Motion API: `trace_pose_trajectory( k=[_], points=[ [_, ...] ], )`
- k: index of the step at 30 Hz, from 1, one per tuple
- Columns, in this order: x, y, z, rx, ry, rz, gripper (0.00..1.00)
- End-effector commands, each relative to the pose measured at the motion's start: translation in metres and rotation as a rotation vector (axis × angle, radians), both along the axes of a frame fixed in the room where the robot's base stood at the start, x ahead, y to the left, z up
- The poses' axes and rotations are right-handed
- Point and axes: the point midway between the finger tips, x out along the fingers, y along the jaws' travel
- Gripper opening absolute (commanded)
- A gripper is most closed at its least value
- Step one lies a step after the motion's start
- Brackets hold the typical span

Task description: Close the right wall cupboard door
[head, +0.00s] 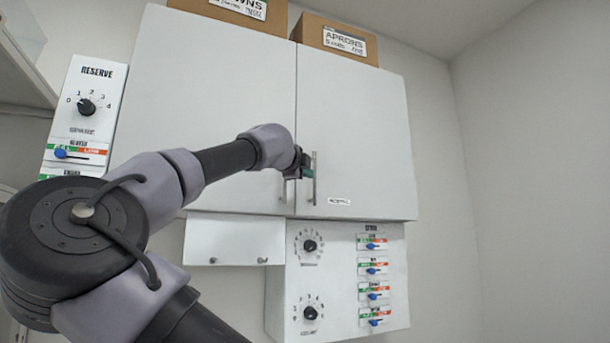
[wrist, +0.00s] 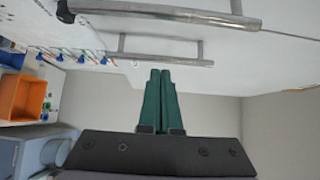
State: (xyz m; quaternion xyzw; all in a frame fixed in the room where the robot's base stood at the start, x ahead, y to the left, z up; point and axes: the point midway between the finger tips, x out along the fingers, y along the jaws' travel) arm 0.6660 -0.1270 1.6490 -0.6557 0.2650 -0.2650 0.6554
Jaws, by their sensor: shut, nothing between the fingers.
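The right wall cupboard door (head: 360,120) is a plain white panel that looks flush with the left door (head: 215,90); I cannot rule out a small gap. Its upright metal handle (head: 314,180) is near the middle seam, and it also shows in the wrist view (wrist: 160,58). The left door's handle (wrist: 165,12) crosses the top of the wrist view. My gripper (head: 308,173) is in front of the doors by the handles. In the wrist view its green fingers (wrist: 160,75) are together and empty, close to the right handle; contact is unclear.
Cardboard boxes (head: 337,40) stand on top of the cupboard. A panel with dials and blue sliders (head: 340,280) is mounted below, and a reserve panel (head: 87,115) is at the left. An orange bin (wrist: 22,97) shows in the wrist view. A bare wall (head: 520,150) stands at the right.

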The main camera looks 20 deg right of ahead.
Motion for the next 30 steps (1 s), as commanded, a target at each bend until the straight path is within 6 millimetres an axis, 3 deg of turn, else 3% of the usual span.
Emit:
trace_pose_trajectory(
  k=[3,12,18,30],
  points=[
    [-0.023,-0.005,-0.001,0.005,-0.001,0.005,0.0],
    [-0.041,0.061,0.0,-0.004,0.0,0.002,0.0],
    [-0.048,0.085,0.0,-0.001,-0.001,0.003,0.0],
    [-0.053,0.09,0.0,0.001,0.004,0.009,0.0]
  ],
)
